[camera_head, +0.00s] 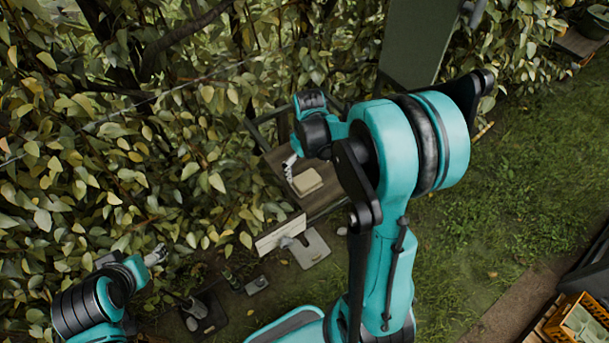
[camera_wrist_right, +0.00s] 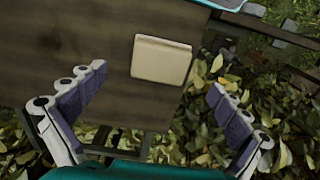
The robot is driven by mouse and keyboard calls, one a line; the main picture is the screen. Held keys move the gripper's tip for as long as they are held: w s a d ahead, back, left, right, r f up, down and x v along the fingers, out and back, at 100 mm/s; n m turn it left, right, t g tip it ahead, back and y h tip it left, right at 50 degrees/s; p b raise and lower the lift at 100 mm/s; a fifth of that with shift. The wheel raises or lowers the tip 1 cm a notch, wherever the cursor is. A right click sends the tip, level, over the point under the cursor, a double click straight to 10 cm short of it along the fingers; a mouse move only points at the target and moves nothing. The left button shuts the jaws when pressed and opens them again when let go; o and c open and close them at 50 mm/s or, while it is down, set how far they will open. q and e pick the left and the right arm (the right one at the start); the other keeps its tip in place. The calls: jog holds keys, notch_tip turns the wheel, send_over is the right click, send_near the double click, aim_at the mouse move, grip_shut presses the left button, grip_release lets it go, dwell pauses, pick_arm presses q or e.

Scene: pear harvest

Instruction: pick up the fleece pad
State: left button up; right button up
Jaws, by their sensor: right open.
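The fleece pad (camera_head: 307,182) is a small cream, roughly square pad lying flat on a brown wooden board (camera_head: 322,200). In the right wrist view the pad (camera_wrist_right: 161,59) lies near the edge of the board (camera_wrist_right: 70,35). My right gripper (camera_head: 290,164) is beside the pad, at its upper left in the head view. In the wrist view its fingers (camera_wrist_right: 158,82) are spread wide with nothing between them, and the pad appears beyond the gap. My left gripper (camera_head: 156,256) is at the lower left before the leaves; its jaw state is unclear.
Dense leafy branches (camera_head: 150,150) fill the left side. A dark green panel (camera_head: 415,40) rises behind my right arm. A pale board (camera_head: 280,233) and a grey plate (camera_head: 312,250) are below the wooden board. A yellow crate (camera_head: 562,312) stands at lower right. Grass (camera_head: 500,215) is open.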

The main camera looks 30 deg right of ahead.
aim_at(307, 179)
jog(key=f, duration=0.6)
jog(key=shift+w+a, duration=0.1)
jog(key=shift+w, duration=0.15)
jog(key=shift+s, duration=0.1)
jog(key=c, duration=1.3)
